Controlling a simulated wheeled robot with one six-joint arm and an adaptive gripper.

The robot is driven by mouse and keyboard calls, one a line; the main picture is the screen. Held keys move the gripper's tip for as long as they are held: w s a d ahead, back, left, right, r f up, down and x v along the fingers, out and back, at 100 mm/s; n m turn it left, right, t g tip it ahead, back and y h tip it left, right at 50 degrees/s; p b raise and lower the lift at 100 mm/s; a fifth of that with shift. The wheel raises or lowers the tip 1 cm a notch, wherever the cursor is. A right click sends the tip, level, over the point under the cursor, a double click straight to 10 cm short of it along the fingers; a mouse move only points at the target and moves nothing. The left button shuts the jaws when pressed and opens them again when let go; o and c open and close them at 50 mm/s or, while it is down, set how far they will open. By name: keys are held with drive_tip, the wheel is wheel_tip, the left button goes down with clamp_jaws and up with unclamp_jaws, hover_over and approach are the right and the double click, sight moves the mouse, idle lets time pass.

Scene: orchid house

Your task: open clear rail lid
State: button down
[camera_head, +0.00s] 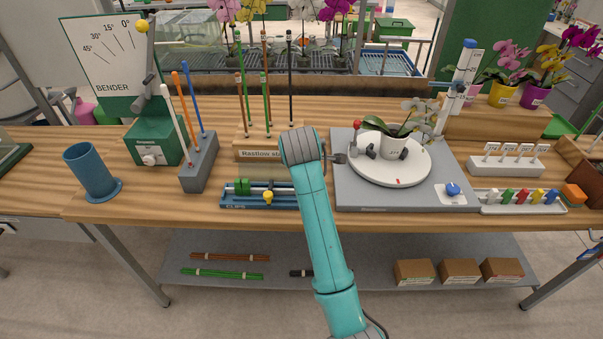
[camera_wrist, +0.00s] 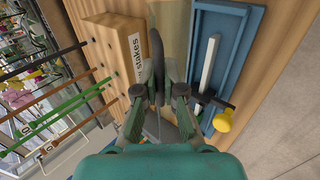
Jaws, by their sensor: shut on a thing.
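The blue rail (camera_head: 230,203) lies near the bench's front edge, just left of my arm. Its right end is hidden behind the arm. It also shows in the wrist view as a blue tray (camera_wrist: 239,42) with a pale bar and a yellow knob (camera_wrist: 223,121). A faint see-through panel, which looks like the clear lid (camera_wrist: 176,22), shows between the tray and the wooden stake block. The arm hides the gripper in the head view.
The stake block (camera_head: 262,155) with upright stakes stands right behind the rail. A grey holder (camera_head: 199,165) with coloured rods stands to its left. A grey turntable base (camera_head: 352,195) with a potted orchid (camera_head: 396,146) is close on the right.

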drive_tip(key=shift+w+d+r, duration=0.1)
drive_tip(key=shift+w+r, duration=0.1)
drive_tip(key=shift+w, duration=1.05)
drive_tip(key=c, duration=1.3)
unclamp_jaws()
drive_tip(key=shift+o, duration=0.2)
drive_tip(key=v, duration=1.2)
